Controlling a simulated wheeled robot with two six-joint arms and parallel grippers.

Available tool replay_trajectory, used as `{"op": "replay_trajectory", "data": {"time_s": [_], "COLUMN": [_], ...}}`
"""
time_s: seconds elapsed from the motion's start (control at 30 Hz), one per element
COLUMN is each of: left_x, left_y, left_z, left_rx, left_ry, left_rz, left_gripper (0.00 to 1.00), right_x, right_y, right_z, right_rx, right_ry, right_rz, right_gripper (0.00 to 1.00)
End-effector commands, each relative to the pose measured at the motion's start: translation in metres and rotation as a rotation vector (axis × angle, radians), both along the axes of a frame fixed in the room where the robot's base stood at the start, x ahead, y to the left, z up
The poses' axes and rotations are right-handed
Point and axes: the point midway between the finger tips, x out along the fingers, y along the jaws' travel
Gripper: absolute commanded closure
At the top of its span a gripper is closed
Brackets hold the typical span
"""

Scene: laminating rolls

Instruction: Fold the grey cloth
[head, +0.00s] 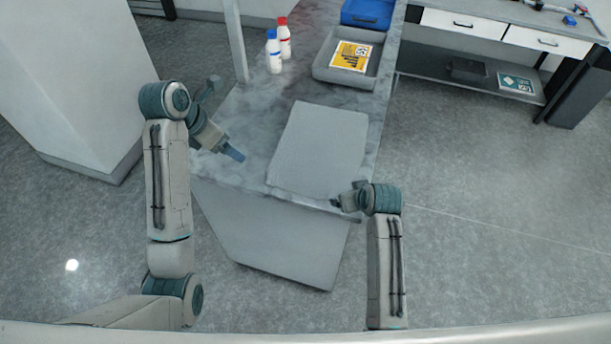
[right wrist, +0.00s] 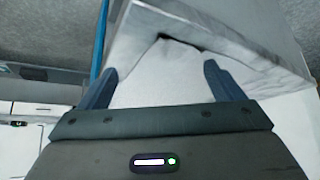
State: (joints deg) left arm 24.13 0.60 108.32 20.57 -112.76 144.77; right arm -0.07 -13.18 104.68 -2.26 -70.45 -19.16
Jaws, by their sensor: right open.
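The grey cloth (head: 320,150) lies flat and spread out on the marbled grey tabletop, its near edge close to the table's front edge. My left gripper (head: 234,154) is over the table to the left of the cloth, apart from it; its fingers are too small to judge. My right gripper (head: 338,202) is at the cloth's near right corner, by the table's front edge. In the right wrist view my right gripper (right wrist: 161,80) has its two fingers wide apart. A pale surface shows between them; I cannot tell whether it is cloth or table.
Behind the cloth stand a red-capped bottle (head: 284,40), a blue-capped bottle (head: 273,52) and a grey tray (head: 323,70) with a yellow printed item (head: 352,56). A blue bin (head: 368,13) is farther back. A post (head: 235,40) rises at the table's left side.

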Motion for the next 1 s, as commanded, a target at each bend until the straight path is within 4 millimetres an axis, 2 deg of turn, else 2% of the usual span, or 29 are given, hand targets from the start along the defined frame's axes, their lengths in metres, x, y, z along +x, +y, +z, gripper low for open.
{"op": "replay_trajectory", "data": {"time_s": [0.2,0.53,0.77,1.0], "left_x": [0.000,0.000,0.000,0.000], "left_y": [0.000,0.000,0.000,0.000], "left_z": [0.000,0.000,0.000,0.000], "left_rx": [0.000,0.000,0.000,0.000], "left_ry": [0.000,0.000,0.000,0.000], "left_rz": [0.000,0.000,0.000,0.000], "left_gripper": [0.13,0.13,0.13,0.13], "right_x": [-0.007,-0.010,-0.009,-0.003], "right_y": [-0.002,-0.001,0.000,0.001], "right_z": [0.019,0.025,0.021,0.002], "right_rx": [-0.034,-0.042,-0.033,-0.003], "right_ry": [0.124,0.164,0.142,0.028], "right_rz": [0.001,0.000,0.001,0.001], "right_gripper": [0.13,0.13,0.13,0.13]}}
